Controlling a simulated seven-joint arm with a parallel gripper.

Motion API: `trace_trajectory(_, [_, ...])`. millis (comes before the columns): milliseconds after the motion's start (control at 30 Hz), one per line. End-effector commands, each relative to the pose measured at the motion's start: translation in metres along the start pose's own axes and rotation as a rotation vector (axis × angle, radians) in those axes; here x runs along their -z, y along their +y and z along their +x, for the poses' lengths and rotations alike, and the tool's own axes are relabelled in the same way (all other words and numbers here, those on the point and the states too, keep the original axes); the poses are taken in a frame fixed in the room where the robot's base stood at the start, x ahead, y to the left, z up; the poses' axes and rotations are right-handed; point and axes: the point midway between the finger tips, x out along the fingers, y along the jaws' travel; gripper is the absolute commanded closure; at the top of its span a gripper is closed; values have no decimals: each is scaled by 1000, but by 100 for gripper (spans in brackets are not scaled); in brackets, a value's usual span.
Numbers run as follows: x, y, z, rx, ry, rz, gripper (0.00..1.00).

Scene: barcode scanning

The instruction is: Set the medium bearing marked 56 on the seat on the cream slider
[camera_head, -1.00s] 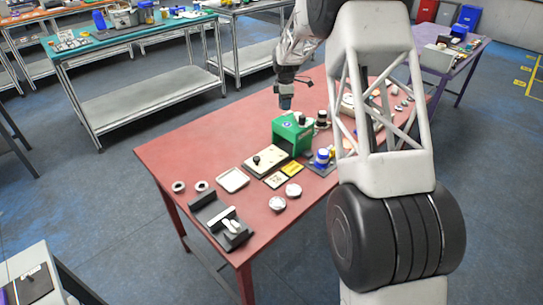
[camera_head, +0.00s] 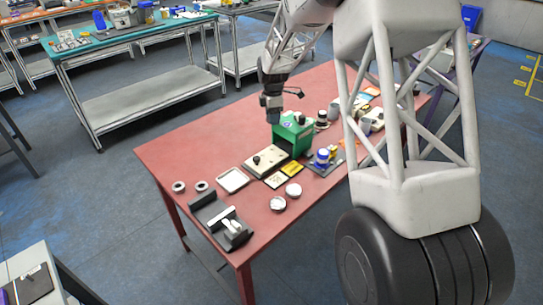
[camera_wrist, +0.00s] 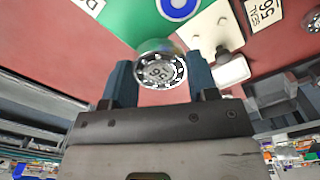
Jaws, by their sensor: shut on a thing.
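My gripper (camera_head: 273,116) is above the red table, just left of the top of the green housing (camera_head: 293,130). In the wrist view its dark blue fingers (camera_wrist: 160,82) are shut on a round metal bearing (camera_wrist: 160,70), whose face shows a mark that looks like 56, turned in the picture. The bearing is too small to make out in the head view. The cream slider (camera_head: 258,166), a flat plate with a black knob, lies in front of the green housing, below my gripper. It also shows in the wrist view (camera_wrist: 203,38), beyond the fingers. Its seat cannot be made out.
A white tray (camera_head: 232,180), two small rings (camera_head: 190,187), two silver discs (camera_head: 286,197) and a dark fixture (camera_head: 222,222) lie toward the front.

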Motion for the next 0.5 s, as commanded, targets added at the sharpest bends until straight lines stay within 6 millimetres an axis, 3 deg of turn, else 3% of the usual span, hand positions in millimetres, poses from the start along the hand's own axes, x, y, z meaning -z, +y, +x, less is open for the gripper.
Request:
trace_trajectory(367, [12,-69,13,0,0,5,78])
trace_trajectory(500, [15,-104,21,0,0,15,78])
